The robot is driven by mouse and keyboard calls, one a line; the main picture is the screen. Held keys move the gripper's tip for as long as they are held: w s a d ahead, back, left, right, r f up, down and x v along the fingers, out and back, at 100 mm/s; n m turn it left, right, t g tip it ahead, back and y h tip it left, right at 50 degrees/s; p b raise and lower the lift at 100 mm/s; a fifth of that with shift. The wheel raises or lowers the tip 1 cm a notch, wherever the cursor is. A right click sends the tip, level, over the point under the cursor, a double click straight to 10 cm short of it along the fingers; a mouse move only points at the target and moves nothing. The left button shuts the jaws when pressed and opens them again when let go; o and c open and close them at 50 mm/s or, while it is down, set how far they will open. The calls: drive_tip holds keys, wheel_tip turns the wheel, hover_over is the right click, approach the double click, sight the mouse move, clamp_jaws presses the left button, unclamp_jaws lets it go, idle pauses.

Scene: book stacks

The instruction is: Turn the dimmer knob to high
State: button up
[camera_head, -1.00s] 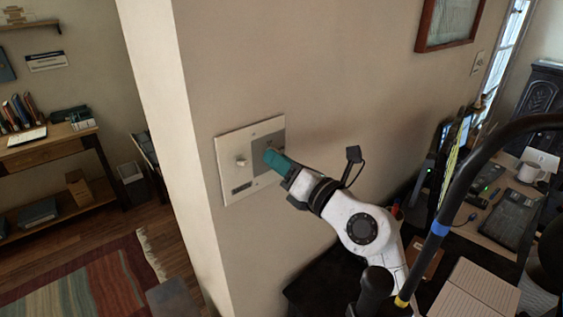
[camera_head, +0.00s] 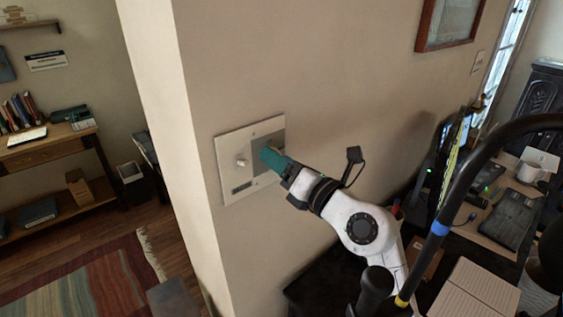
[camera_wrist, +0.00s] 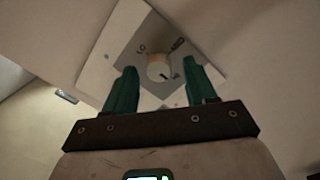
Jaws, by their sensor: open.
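My open gripper (camera_wrist: 160,76) has one green finger on each side of the knob. Gaps show between fingers and knob. A dark mark shows on the knob's lower right.
The wall's corner edge (camera_head: 150,120) is left of the plate. A cluttered desk (camera_head: 490,235) stands at the right. A picture frame (camera_head: 450,25) hangs higher on the wall. A shelf table (camera_head: 45,150) and a striped rug (camera_head: 85,275) lie beyond at left.

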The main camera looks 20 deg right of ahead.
drive_tip(key=shift+s, duration=0.1)
drive_tip(key=b+v, duration=0.2)
drive_tip(key=v, duration=0.8)
drive_tip(key=shift+s, duration=0.3)
drive_tip(key=shift+d, duration=0.1)
